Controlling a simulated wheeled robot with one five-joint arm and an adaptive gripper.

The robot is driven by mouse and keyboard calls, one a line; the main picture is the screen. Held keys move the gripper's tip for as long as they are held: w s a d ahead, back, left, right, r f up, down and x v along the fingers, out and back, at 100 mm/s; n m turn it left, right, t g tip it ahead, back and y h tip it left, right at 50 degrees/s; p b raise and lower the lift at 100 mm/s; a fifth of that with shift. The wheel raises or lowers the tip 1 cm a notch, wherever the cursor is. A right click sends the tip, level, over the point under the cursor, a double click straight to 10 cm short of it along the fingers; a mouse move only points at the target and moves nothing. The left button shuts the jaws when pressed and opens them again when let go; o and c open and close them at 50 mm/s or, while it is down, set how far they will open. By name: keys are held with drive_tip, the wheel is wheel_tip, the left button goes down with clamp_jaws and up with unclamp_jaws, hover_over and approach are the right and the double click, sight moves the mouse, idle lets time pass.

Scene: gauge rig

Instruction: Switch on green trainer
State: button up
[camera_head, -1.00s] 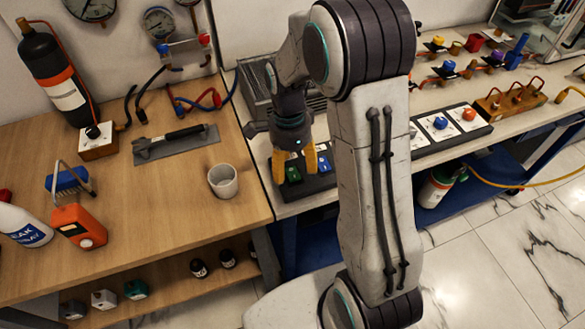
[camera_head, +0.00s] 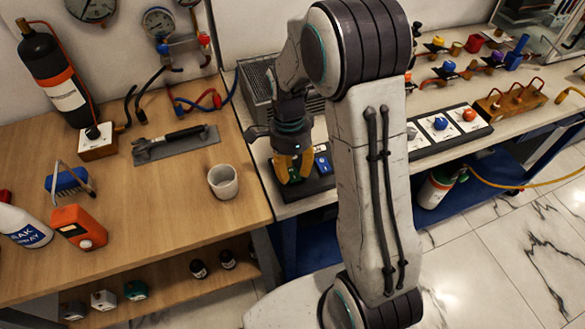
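The dark trainer panel (camera_head: 314,184) lies on the right-hand bench, at its left end, partly behind my arm. On it a blue switch block (camera_head: 322,163) shows clear of my fingers. The green switch (camera_head: 294,180) is mostly hidden under my gripper; only a little green shows between and below the fingertips. My gripper (camera_head: 292,170) points down with its yellow fingers right at the green switch. The fingers look close together, but I cannot tell whether they touch the switch or are shut on it.
A white cup (camera_head: 223,182) stands on the wooden table near its right edge. Another panel with a blue and a red knob (camera_head: 440,123) lies farther right, past my arm.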

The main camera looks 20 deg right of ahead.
drive_tip(key=shift+s, duration=0.15)
drive_tip(key=c, duration=0.4)
clamp_jaws()
drive_tip(key=shift+s+f, duration=0.1)
